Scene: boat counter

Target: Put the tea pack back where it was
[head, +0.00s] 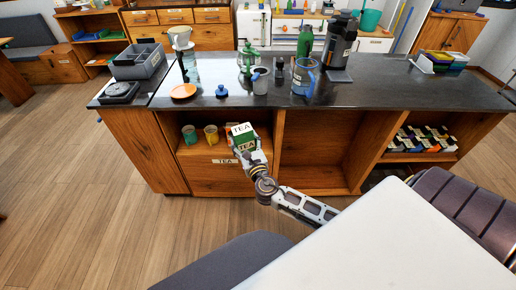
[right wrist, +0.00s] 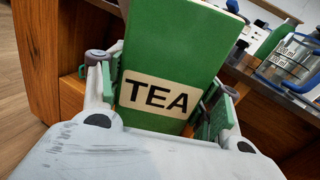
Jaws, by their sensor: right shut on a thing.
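The tea pack (head: 242,136) is a green box with white TEA labels. My right gripper (head: 247,154) is shut on it and holds it in front of the left cubby of the counter. In the right wrist view the tea pack (right wrist: 172,68) stands tilted between the two fingers (right wrist: 160,100), its TEA label facing the camera. The cubby shelf (head: 198,150) carries a small TEA label (head: 225,161) on its front edge. The held pack and gripper hide part of this shelf. My left gripper is not in view.
A green can (head: 189,134) and a yellow can (head: 211,134) stand on the shelf, left of the pack. The middle cubby (head: 318,150) looks empty.

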